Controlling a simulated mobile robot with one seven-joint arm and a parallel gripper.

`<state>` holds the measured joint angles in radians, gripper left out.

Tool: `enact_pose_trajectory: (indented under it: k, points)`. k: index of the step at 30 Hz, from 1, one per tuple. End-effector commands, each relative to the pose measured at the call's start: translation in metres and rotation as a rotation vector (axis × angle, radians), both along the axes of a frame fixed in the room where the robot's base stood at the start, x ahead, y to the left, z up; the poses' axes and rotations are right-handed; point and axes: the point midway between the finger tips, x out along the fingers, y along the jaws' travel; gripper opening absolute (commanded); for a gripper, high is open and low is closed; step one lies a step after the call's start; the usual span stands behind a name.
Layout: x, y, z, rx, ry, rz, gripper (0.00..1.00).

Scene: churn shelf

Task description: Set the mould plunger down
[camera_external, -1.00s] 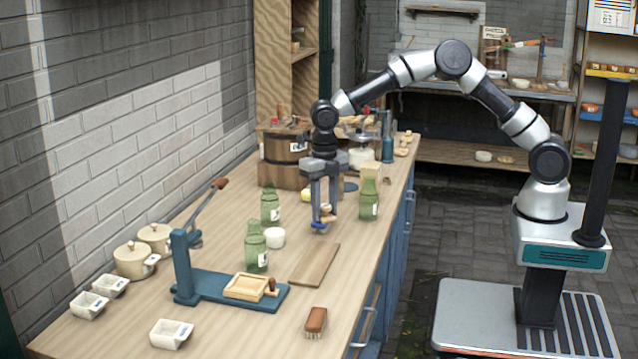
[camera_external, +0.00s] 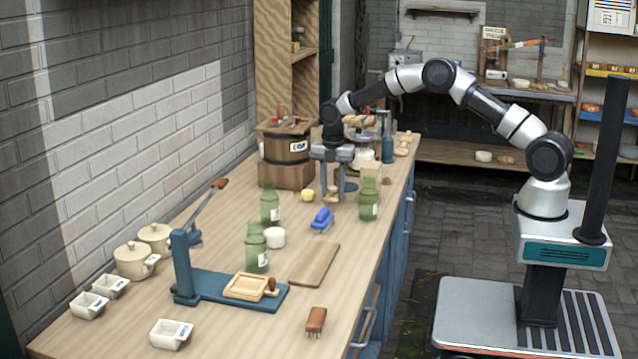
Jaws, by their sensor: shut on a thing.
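My gripper (camera_external: 327,197) is over the middle of the bench, fingers pointing down. It is shut on a small pale wooden piece, the mould plunger (camera_external: 335,186), which shows only in part between the fingers. Its lower end is near the bench top, but I cannot tell whether it touches.
A blue press (camera_external: 200,285) stands front left. Bare wood lies left of the bottles.

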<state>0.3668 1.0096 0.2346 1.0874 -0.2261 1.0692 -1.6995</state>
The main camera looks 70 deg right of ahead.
Motion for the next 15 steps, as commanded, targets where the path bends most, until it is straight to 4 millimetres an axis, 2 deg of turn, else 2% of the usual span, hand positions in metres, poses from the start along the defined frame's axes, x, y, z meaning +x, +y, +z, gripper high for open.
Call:
enact_pose_trajectory:
  k: [5, 11, 15]
  points:
    - [0.0, 0.0, -0.013, 0.0, 0.0, 0.001, 0.12]
    - [0.0, 0.001, -0.041, 0.001, 0.0, 0.002, 0.12]
    - [0.001, 0.0, -0.043, 0.0, -0.003, 0.002, 0.12]
